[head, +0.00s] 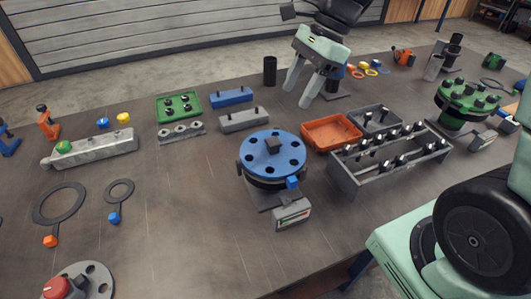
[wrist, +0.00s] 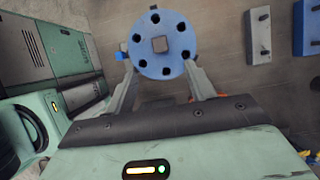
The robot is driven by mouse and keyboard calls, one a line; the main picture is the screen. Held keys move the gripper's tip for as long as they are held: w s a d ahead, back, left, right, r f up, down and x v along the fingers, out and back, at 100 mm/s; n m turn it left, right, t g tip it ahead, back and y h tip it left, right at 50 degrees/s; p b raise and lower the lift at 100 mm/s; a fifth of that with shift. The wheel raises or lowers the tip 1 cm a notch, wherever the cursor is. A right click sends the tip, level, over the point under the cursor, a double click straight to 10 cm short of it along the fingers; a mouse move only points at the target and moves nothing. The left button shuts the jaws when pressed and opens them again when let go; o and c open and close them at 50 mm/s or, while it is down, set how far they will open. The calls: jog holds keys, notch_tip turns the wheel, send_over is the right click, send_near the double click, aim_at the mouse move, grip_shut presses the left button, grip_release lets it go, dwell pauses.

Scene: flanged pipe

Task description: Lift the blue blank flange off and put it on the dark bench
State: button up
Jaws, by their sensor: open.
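The blue blank flange (head: 272,154) is a round disc with several dark bolt holes and a square block at its centre. It sits flat on top of a dark flanged pipe stub on the bench, with a blue tab at its front right edge. It also shows in the wrist view (wrist: 160,45), ahead of and between my fingers. My gripper (head: 313,90) is open and empty, above the bench behind the flange and to its right in the head view. The dark bench (head: 180,230) spans most of the head view.
An orange tray (head: 330,132) and a grey bolt rack (head: 390,160) stand right of the flange. Blue (head: 231,97) and grey (head: 244,119) blocks lie behind it. A gauge box (head: 292,214) stands in front. Bare bench lies left and front left of the flange.

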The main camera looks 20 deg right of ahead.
aim_at(273, 140)
jog(key=x, duration=1.2)
jog(key=shift+f+p, duration=0.35)
grip_shut()
